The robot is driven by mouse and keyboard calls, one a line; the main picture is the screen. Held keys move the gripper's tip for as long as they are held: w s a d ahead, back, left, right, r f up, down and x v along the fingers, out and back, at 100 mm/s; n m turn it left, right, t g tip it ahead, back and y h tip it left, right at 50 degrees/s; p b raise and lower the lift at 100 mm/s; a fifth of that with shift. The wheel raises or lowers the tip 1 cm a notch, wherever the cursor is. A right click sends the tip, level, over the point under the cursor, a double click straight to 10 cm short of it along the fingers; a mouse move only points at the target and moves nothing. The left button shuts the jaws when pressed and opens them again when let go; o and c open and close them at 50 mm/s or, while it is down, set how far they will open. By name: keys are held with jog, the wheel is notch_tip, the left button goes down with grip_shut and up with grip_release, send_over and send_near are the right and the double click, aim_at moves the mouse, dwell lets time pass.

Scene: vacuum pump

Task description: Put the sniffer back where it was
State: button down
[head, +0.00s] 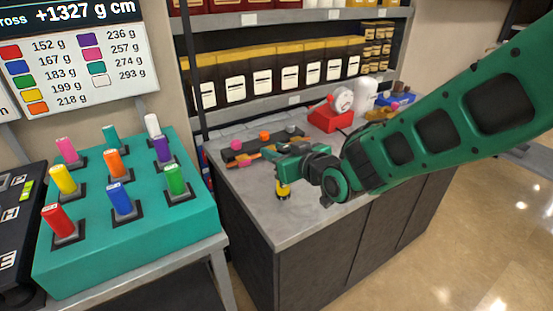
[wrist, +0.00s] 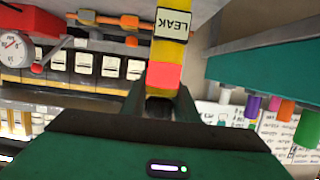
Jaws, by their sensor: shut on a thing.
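The sniffer (head: 283,189) is a yellow stick with a dark lower end, held upright above or at the grey counter's near left part. I cannot tell whether its tip touches the counter. In the wrist view the sniffer (wrist: 171,45) shows a white LEAK label and a red band by the fingers. My gripper (head: 284,177) is shut on it; the fingers also show in the wrist view (wrist: 166,98). My gripper hides the sniffer's upper part in the head view.
On the counter (head: 285,228) behind my gripper is a dark strip with pink, orange and grey knobs (head: 264,136). A red unit with a white gauge (head: 340,101) and a white cylinder (head: 365,94) stand farther back. A teal block (head: 130,255) with several coloured sticks is left.

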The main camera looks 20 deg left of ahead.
jog(key=shift+f, duration=1.2)
jog(key=c, duration=1.4)
grip_release()
jog(key=v, duration=1.2)
jog(key=shift+d, duration=0.1)
